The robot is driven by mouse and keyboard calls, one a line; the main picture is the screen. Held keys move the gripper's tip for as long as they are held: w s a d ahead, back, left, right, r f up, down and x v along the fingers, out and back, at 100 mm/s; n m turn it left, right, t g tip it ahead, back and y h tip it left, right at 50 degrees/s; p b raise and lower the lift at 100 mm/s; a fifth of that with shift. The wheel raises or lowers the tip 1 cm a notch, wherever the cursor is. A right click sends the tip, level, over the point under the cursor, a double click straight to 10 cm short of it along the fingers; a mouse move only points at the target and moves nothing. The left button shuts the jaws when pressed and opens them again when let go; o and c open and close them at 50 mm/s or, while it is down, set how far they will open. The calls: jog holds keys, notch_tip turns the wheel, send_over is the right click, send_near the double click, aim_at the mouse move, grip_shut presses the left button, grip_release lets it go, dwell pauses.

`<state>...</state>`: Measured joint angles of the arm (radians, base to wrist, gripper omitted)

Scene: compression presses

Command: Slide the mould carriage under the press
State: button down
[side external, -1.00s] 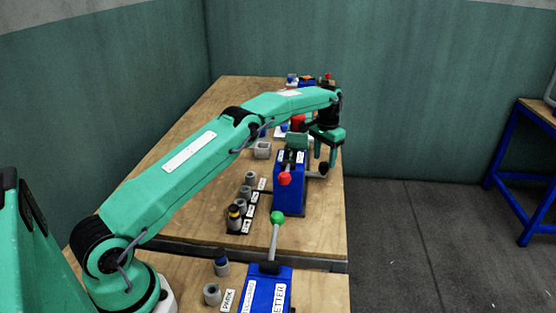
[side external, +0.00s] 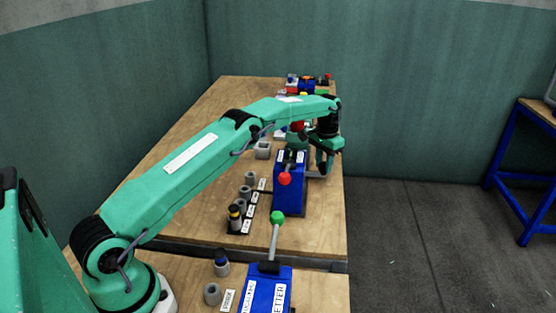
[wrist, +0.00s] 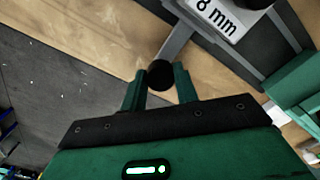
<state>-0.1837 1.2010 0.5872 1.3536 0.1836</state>
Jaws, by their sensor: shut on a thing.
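My gripper (side external: 324,168) is lowered at the right side of the blue press (side external: 290,200) with the red-knobbed lever (side external: 285,179). In the wrist view my gripper (wrist: 160,88) is shut on a black ball knob (wrist: 160,74), one finger on each side.
A second blue press (side external: 266,290) with a green-knobbed lever (side external: 277,217) stands in front. Several small grey cylinders (side external: 245,191) stand left of the middle press. More devices (side external: 307,84) are at the far end. The wooden table's right edge (side external: 345,220) is close to my gripper.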

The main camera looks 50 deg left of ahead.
jog(key=shift+s+d, duration=0.1)
jog(key=shift+s+d+r, duration=0.1)
jog(key=shift+s+d, duration=0.75)
jog(key=shift+d, duration=0.2)
jog(key=shift+s+d, duration=1.9)
jog(key=shift+d, duration=0.05)
jog(key=c, duration=1.1)
grip_release()
jog(key=shift+a, duration=0.1)
jog(key=shift+o, duration=0.2)
notch_tip(320, 180, up, 8)
